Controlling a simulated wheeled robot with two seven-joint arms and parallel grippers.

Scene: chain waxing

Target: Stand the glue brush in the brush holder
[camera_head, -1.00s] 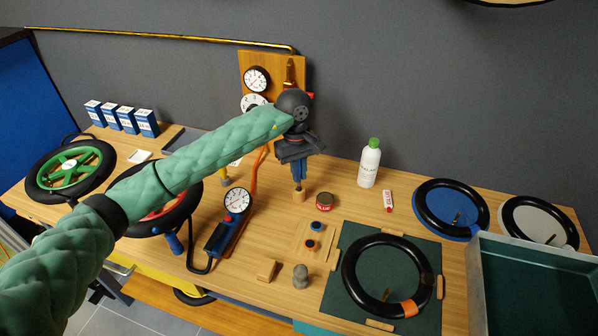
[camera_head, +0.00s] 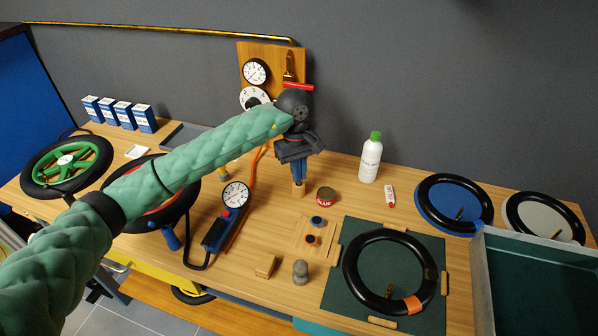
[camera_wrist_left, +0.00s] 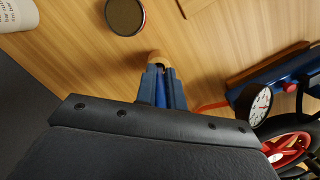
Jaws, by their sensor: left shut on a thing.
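My left gripper (camera_head: 298,172) points down over the middle of the bench and is shut on the glue brush. In the left wrist view the brush shows as a bright blue strip (camera_wrist_left: 161,92) between the dark blue fingers (camera_wrist_left: 176,90). A small light wooden piece shows just beyond the fingertips, in the head view (camera_head: 299,188) and the wrist view (camera_wrist_left: 157,59). It looks like the brush holder (camera_head: 299,192). I cannot tell whether the brush is inside it or above it. The brush's lower end is hidden. My right gripper is not in view.
The red glue tin (camera_head: 326,195) stands just right of the fingers. A white bottle with a green cap (camera_head: 370,160) is farther right. A gauge pump (camera_head: 229,210) lies to the left. A green mat (camera_head: 360,310) bears a black tyre ring (camera_head: 347,277).

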